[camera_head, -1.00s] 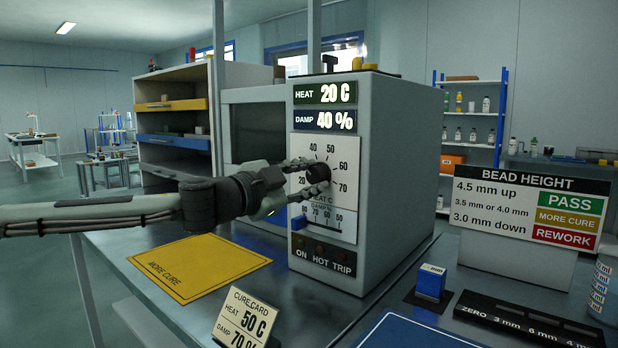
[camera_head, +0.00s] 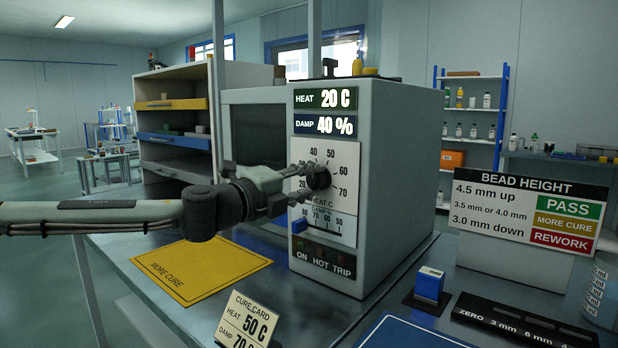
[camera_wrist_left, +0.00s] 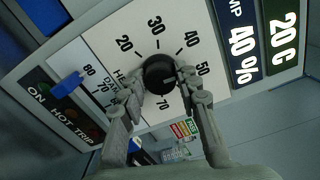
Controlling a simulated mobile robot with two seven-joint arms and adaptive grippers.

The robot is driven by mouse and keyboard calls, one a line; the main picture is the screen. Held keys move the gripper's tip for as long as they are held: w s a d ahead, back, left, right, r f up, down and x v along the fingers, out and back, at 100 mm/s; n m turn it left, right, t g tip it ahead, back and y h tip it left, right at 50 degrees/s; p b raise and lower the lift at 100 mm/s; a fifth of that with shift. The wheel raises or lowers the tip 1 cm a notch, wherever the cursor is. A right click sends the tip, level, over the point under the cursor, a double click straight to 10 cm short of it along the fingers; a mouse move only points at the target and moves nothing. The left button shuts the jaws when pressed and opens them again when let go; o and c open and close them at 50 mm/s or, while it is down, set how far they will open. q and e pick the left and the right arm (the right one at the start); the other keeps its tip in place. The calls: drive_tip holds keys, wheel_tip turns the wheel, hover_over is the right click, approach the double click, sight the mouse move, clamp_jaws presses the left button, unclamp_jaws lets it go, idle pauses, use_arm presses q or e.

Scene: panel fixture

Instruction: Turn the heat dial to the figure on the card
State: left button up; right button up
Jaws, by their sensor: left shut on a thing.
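The black heat dial (camera_head: 318,177) sits on the white scale plate of the grey oven; it shows from the front in the left wrist view (camera_wrist_left: 158,75). A short pale mark on its face points right there, roughly toward the 50–60 side; I cannot read it exactly. My left gripper (camera_head: 306,186) is shut on the dial, with a finger on each side in the left wrist view (camera_wrist_left: 165,92). The heat display (camera_head: 325,98) reads 20 C. The cure card (camera_head: 245,322) shows HEAT 50 C; its lower line is cut off. My right gripper is out of view.
The blue damp slider (camera_head: 299,226) lies just below my left gripper. The damp display (camera_head: 324,124) reads 40 %. A yellow MORE CURE mat (camera_head: 200,268) lies in front left. A blue block stamp (camera_head: 429,286) and the bead height sign (camera_head: 527,215) stand to the right.

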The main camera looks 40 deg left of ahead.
use_arm(q)
drive_tip(key=shift+m+p, duration=0.3)
drive_tip(key=shift+m, duration=1.5)
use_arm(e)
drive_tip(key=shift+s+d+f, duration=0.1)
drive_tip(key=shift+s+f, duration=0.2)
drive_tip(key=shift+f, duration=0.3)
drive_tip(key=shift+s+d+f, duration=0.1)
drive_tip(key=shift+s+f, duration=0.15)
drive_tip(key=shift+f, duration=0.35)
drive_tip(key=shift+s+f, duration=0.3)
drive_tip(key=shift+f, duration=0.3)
use_arm(q)
drive_tip(key=o, duration=1.2)
drive_tip(key=shift+c, duration=0.2)
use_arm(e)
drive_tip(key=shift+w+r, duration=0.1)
use_arm(q)
drive_tip(key=s, duration=1.2)
drive_tip(key=shift+a, duration=0.45)
